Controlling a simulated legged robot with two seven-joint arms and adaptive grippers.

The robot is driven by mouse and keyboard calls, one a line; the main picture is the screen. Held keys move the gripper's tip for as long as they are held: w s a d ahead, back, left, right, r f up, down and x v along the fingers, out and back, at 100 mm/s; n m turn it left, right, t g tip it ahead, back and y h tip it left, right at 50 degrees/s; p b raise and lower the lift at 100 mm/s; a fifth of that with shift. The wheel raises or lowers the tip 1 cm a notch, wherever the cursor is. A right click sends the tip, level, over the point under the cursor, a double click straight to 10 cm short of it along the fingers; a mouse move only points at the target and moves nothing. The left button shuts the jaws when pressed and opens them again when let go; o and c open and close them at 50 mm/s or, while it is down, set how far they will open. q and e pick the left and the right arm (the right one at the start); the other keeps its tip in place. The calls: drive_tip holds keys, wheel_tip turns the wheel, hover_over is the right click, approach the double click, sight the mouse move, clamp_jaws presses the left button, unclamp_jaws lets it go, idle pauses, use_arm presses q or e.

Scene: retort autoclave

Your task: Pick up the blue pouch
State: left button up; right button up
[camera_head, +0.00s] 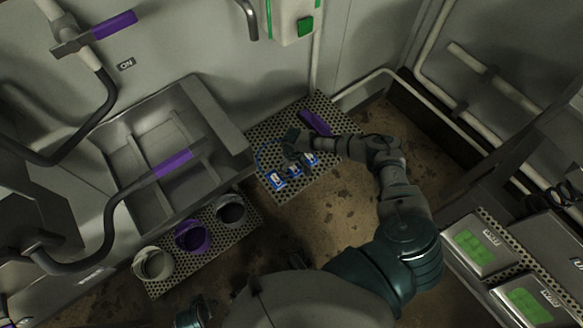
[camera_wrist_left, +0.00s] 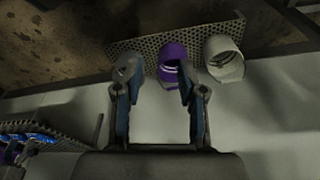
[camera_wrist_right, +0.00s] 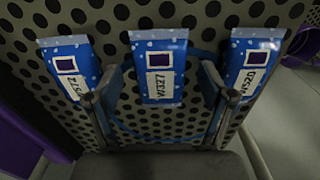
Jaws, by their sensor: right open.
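Three blue pouches with white printed labels and a small dark square lie on a perforated metal shelf (camera_head: 330,178). In the right wrist view they are a left pouch (camera_wrist_right: 66,62), a middle pouch (camera_wrist_right: 158,50) and a right pouch (camera_wrist_right: 252,55). My right gripper (camera_wrist_right: 160,88) is open and empty, with its fingers on either side of the middle pouch's lower part. In the head view this gripper (camera_head: 293,152) hovers over the pouches and hides part of them. My left gripper (camera_wrist_left: 158,75) is open and empty, pointing toward the cups.
A white cup (camera_head: 153,263), a purple cup (camera_head: 192,237) and a dark grey cup (camera_head: 231,209) stand on another perforated shelf. A grey basin (camera_head: 150,195) and purple-handled levers (camera_head: 172,163) are at left. Trays with green-labelled packs (camera_head: 474,246) are at right. Brown floor lies between.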

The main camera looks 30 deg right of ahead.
drive_tip(key=c, duration=1.2)
drive_tip(key=shift+r, duration=0.15)
drive_tip(key=shift+c, duration=0.3)
